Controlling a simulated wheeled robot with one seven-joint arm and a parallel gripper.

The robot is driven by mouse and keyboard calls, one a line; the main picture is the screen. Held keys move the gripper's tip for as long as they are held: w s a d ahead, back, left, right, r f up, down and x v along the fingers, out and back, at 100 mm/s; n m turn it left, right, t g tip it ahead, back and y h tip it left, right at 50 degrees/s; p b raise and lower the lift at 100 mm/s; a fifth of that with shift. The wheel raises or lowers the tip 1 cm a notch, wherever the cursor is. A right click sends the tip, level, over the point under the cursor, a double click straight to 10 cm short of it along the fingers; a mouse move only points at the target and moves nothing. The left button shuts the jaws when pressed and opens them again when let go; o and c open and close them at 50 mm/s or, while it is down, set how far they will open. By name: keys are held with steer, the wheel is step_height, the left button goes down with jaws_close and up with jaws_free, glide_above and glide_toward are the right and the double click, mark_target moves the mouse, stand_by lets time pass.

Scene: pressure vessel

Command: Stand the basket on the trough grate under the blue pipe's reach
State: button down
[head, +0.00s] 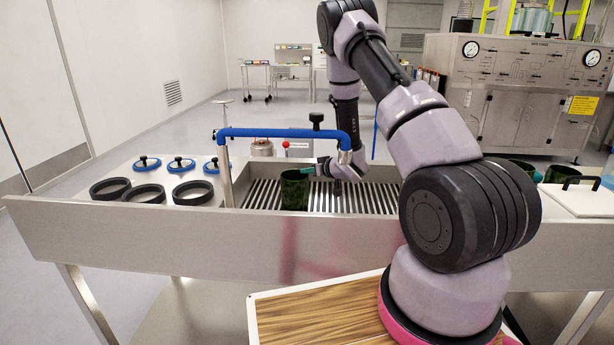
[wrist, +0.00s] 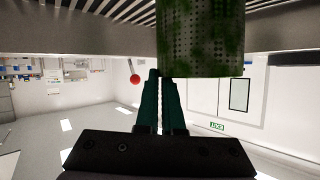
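The dark green perforated basket (head: 294,191) is upright over the slatted trough grate (head: 263,195). I cannot tell whether its bottom touches the slats. My gripper (head: 308,171) is at the upper right of the basket's rim. In the wrist view, which is upside down, the teal fingers of my gripper (wrist: 161,76) are close together at the rim edge of the basket (wrist: 203,40). They appear shut on its wall; the exact contact is partly hidden.
Black rings (head: 143,193) and blue-rimmed lids (head: 181,164) lie on the bench left of the trough. More green containers (head: 524,170) and a white lid (head: 578,199) are at the right. The grate is clear right of the basket. The trough's front wall (head: 270,238) stands before me.

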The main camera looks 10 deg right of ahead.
steer(key=shift+f, duration=0.6)
steer(key=c, duration=1)
jaws_free()
steer(key=shift+d, duration=0.1)
steer(key=shift+s, duration=0.1)
steer(key=v, duration=0.7)
steer(key=s+d+r+m+h, duration=0.2)
steer(key=d+r+m+h, duration=0.1)
steer(key=r, duration=0.9)
steer(key=s+d+r+m+h, duration=0.2)
steer(key=d+r+h, duration=0.1)
steer(key=r, duration=0.8)
steer(key=s+a+r+m+g, duration=0.1)
steer(key=s+r, duration=0.3)
steer(key=s, duration=0.6)
steer(key=s+a+r+m+g+y, duration=0.1)
steer(key=s+a+r, duration=0.3)
steer(key=s, duration=0.6)
steer(key=s+a+r+g+y, duration=0.1)
steer(key=s+r, duration=0.4)
steer(key=s, duration=0.5)
steer(key=shift+s+a+m+g, duration=0.2)
steer(key=shift+a+m+g, duration=0.2)
steer(key=shift+a+g, duration=0.65)
